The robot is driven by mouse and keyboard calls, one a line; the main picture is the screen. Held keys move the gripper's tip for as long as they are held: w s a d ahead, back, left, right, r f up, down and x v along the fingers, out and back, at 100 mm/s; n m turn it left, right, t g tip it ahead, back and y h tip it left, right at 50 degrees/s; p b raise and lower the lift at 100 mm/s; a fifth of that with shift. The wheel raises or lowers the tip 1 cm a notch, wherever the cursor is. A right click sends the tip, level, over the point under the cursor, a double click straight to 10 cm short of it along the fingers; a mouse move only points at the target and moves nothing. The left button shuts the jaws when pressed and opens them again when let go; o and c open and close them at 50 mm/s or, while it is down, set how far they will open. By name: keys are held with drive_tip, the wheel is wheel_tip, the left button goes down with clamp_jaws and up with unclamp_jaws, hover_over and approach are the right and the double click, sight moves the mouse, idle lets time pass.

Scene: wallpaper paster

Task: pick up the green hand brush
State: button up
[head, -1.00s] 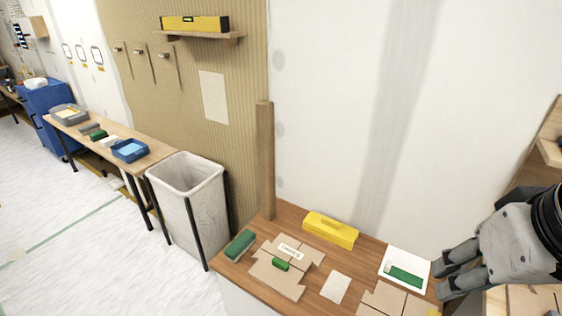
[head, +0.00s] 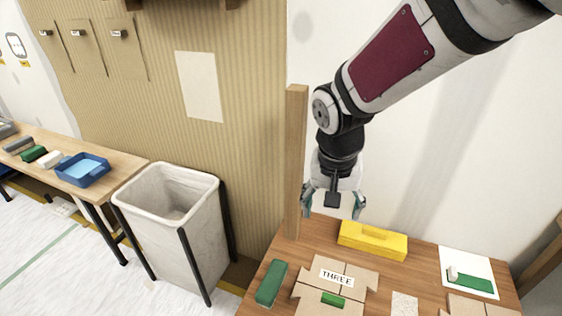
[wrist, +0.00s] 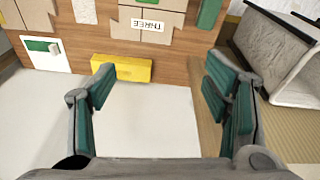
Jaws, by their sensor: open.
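A long green block with a darker side (head: 271,283), which looks like the hand brush, lies at the left end of the wooden table (head: 300,253). In the wrist view the green brush (wrist: 208,12) is cut by the top edge. My gripper (head: 332,207) is open and empty, above the back of the table, with its fingers pointing down. It is behind and to the right of the brush, well apart from it. In the wrist view my two spread fingers (wrist: 160,75) have nothing between them.
A yellow box (head: 372,240) stands near my gripper. Cardboard pieces with a THREE label (head: 336,277) and a small green piece (head: 333,299) lie beside the brush. A white sheet with a green item (head: 468,262) is at right. A wooden post (head: 296,150) and bin (head: 165,215) stand left.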

drive_tip(key=w+a+f+b, duration=0.1)
drive_tip(key=w+a+f, duration=0.15)
drive_tip(key=f, duration=0.25)
drive_tip(key=w+a+f+b, duration=0.1)
drive_tip(key=a+f, duration=0.2)
drive_tip(key=f, duration=0.2)
drive_tip(key=m+g+b, duration=0.2)
drive_tip(key=b, duration=0.2)
hover_over(272, 278)
wheel_tip(272, 278, down, 15)
drive_tip(key=shift+y, duration=0.4)
drive_tip(key=f, duration=0.4)
drive_tip(key=f+b, duration=0.1)
drive_tip(key=f, duration=0.1)
drive_tip(key=shift+s+d+f, duration=0.2)
drive_tip(key=shift+s+f, duration=0.05)
drive_tip(key=shift+f, duration=0.05)
drive_tip(key=shift+w+a+f+b, duration=0.1)
drive_tip(key=shift+f+b, duration=0.35)
drive_tip(key=shift+f, duration=1.1)
drive_tip(key=shift+w+a+f+b, duration=0.1)
drive_tip(key=shift+f+b, duration=0.35)
drive_tip(key=shift+f, duration=1.1)
drive_tip(key=c, duration=1.3)
